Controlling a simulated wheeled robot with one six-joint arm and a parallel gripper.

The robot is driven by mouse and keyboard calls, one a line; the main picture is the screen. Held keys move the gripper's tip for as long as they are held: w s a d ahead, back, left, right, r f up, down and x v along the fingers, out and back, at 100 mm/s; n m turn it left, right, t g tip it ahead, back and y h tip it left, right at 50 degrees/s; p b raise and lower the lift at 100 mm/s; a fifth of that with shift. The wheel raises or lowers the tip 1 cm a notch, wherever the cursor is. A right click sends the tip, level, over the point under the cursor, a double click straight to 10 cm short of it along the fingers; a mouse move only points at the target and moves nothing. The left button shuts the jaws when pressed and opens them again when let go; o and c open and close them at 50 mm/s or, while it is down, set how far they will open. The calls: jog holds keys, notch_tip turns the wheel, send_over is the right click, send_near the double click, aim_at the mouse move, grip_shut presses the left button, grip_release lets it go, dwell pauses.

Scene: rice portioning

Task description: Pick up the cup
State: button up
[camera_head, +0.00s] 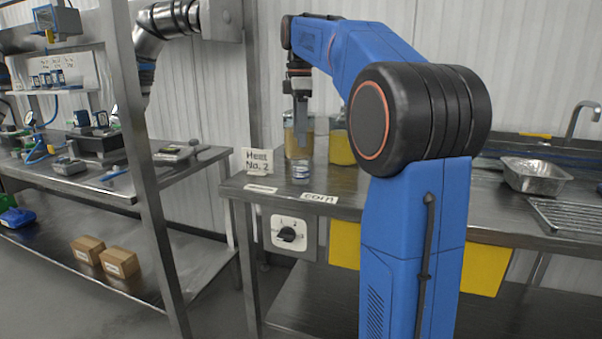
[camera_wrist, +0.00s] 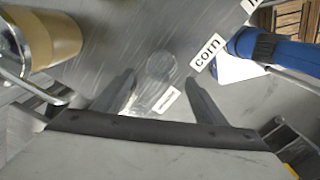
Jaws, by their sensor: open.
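A small clear cup (camera_head: 300,174) stands on the steel counter (camera_head: 240,183), left of the "corn" label. My gripper (camera_head: 301,146) points down above the cup in the head view. In the wrist view the fingers of my gripper (camera_wrist: 161,77) are spread apart with nothing held. A faint clear round outline, which looks like the cup (camera_wrist: 160,64), shows between and just beyond the fingertips. Its lower part and exact distance from the fingers are hard to tell because it is transparent.
A tan-filled container (camera_head: 293,137) stands behind my gripper and shows at left in the wrist view (camera_wrist: 60,38). A yellow container (camera_head: 341,150) is beside it. A "Heat No. 2" sign (camera_head: 257,161) stands left of the cup; the "corn" label (camera_head: 320,198) lies in front. A metal tray (camera_head: 535,176) is far right.

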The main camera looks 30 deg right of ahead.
aim_at(301, 164)
jog(key=shift+s+f, duration=0.15)
jog(key=shift+f, duration=2.3)
jog(key=shift+s+f, duration=0.1)
jog(key=shift+f, duration=2.3)
jog(key=shift+c, duration=0.6)
jog(key=c, duration=1)
